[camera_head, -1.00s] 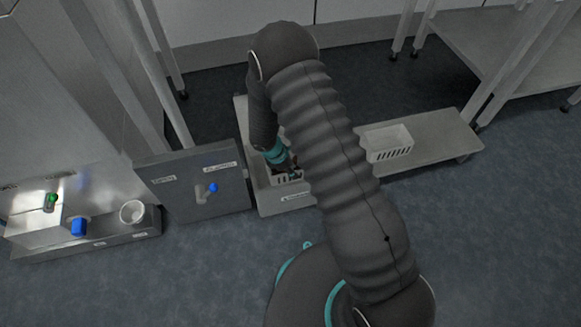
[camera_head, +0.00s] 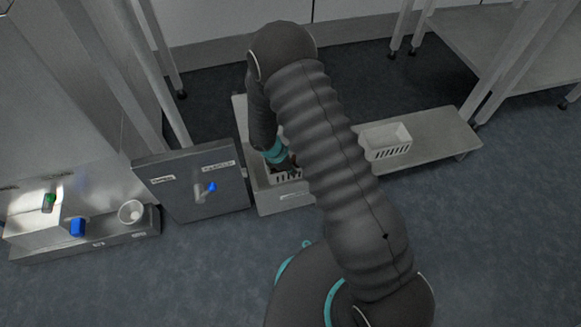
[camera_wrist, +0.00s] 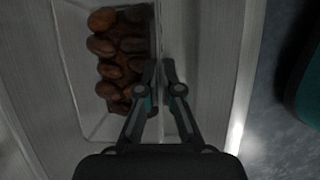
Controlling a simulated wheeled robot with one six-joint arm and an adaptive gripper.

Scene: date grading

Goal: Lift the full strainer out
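In the wrist view the strainer (camera_wrist: 84,112) holds a pile of brown dates (camera_wrist: 120,60). My gripper (camera_wrist: 160,66) has one finger inside and one outside the strainer's right wall, close together with the wall between them. The fingers look shut on that wall. My arm hides part of the bench and the strainer's right side in the head view.
A second white slotted basket (camera_head: 385,141) stands on the bench (camera_head: 436,135) to the right. A grey panel with a blue-tipped valve (camera_head: 211,187) is left of the bench.

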